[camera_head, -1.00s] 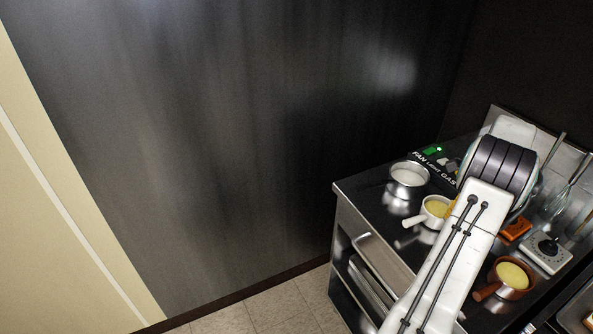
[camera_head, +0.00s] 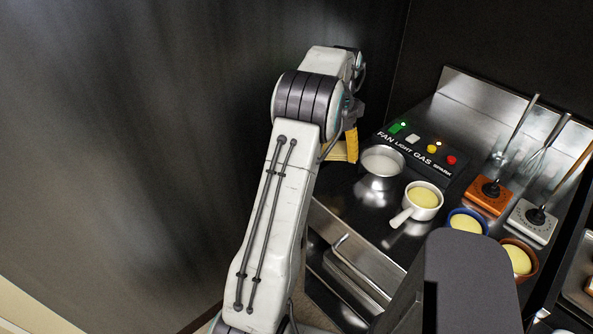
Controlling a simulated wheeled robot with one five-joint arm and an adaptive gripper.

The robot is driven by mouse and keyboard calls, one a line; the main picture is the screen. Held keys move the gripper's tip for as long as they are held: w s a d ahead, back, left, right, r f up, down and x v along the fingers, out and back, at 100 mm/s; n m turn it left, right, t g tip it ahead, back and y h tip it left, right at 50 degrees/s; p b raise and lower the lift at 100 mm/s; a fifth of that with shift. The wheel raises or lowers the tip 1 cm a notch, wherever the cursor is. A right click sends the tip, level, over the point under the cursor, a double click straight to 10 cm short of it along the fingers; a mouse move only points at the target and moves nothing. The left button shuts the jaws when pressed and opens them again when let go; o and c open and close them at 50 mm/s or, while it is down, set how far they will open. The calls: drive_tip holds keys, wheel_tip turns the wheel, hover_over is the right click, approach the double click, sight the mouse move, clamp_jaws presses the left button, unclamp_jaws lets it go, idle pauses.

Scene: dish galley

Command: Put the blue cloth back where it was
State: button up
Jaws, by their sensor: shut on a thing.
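No blue cloth shows in the view. My gripper (camera_head: 355,112) is at the end of my raised arm, over the left end of the steel counter, and is partly hidden behind the wrist. A yellow-orange thing (camera_head: 351,143) with a paler flat part shows directly below it and appears held in the shut jaws. Its full shape is hidden by the arm, so I cannot tell exactly what it is.
On the counter are a steel pot (camera_head: 382,163), a white handled pot (camera_head: 423,199), a blue bowl (camera_head: 467,219) and a brown pot (camera_head: 521,258). Behind them are a FAN/LIGHT/GAS/SPARK panel (camera_head: 420,147), an orange block (camera_head: 488,196) and a white block (camera_head: 533,222). Dark wall stands left.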

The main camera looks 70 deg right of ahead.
hover_over(328, 182)
wheel_tip(328, 182, down, 5)
drive_tip(key=shift+f+p, duration=0.45)
drive_tip(key=shift+f, duration=2)
drive_tip(key=shift+f, duration=0.15)
drive_tip(key=o, duration=0.8)
drive_tip(key=shift+c, duration=0.2)
drive_tip(key=r, duration=1.2)
drive_tip(key=shift+d, duration=0.35)
drive_tip(key=shift+r, duration=0.15)
